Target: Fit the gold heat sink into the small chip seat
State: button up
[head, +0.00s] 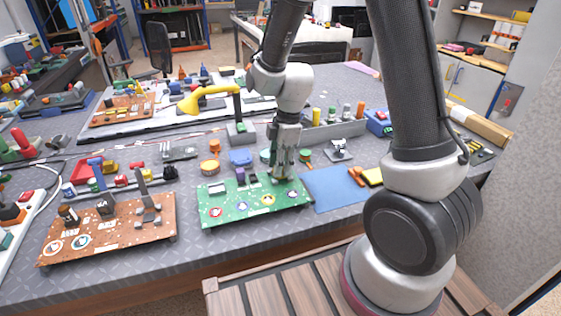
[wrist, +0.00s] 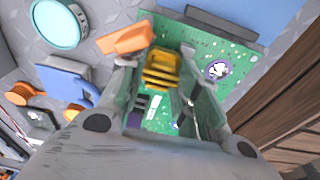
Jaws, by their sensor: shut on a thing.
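My gripper (head: 282,172) is over the back right part of the green circuit board (head: 225,220), pointing down. In the wrist view my gripper (wrist: 165,92) is shut on the gold heat sink (wrist: 162,68), a ribbed yellow block between the fingertips. The heat sink is over the green board (wrist: 205,45); I cannot tell whether it touches the board. My gripper hides it in the head view. A round purple-ringed mark (wrist: 217,70) lies to its right on the board. I cannot make out the small chip seat; the fingers cover part of the board.
A brown circuit board (head: 130,240) lies to the left. A blue mat (head: 330,190) lies right of the green board. A yellow lamp (head: 205,98) and a grey bin (head: 335,132) stand behind. An orange part (wrist: 127,38) is close beside the left finger in the wrist view.

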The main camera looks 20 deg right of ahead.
jog(key=shift+f, duration=0.25)
jog(key=o, duration=1.2)
jog(key=shift+c, duration=0.2)
jog(key=shift+w+r, duration=0.1)
jog(key=shift+w, duration=0.05)
jog(key=shift+r, duration=0.3)
notch_tip(320, 180, up, 11)
jog(key=d, duration=0.1)
jog(key=shift+s+d, duration=0.25)
jog(key=shift+d, duration=0.1)
